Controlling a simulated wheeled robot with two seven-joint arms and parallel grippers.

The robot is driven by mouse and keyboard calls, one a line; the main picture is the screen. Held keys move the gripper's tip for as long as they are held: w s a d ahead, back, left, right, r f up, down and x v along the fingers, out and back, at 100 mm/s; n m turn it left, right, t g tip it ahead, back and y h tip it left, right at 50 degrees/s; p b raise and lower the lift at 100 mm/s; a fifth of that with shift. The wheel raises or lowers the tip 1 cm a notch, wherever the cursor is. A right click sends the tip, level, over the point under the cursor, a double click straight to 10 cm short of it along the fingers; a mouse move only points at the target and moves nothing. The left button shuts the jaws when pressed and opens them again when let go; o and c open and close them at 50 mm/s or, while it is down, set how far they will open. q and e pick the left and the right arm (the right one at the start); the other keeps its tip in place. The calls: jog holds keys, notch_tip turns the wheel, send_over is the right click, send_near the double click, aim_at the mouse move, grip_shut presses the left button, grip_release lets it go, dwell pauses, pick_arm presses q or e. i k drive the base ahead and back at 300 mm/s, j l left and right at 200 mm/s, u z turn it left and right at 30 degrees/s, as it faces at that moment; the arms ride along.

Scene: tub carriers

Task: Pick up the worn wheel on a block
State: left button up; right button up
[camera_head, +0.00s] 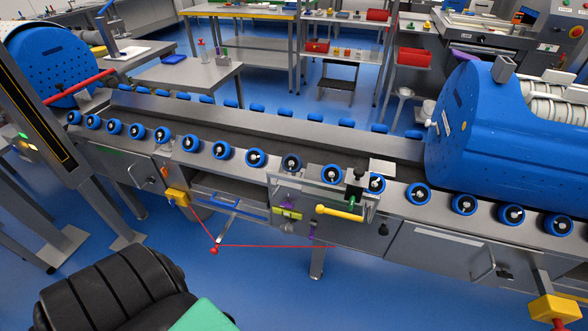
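A row of blue wheels with dark hubs runs along the near edge of the steel carrier line (250,118). One wheel (291,162) near the middle looks darker and greyer than its neighbours, so it appears to be the worn one. It sits in the row on its block, between a bright blue wheel (256,158) on its left and another (331,174) on its right. The block under it is too small to make out clearly. Neither of my grippers is in view.
A transparent guard with a yellow handle (340,212) hangs just below the worn wheel. A red cord (270,245) runs underneath. A big blue drum (505,125) rests at right, another (50,62) at left.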

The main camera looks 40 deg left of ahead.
aim_at(292, 163)
jog(key=i+u, duration=0.15)
jog(key=u, duration=0.2)
jog(key=i+u, duration=0.1)
jog(key=u, duration=0.2)
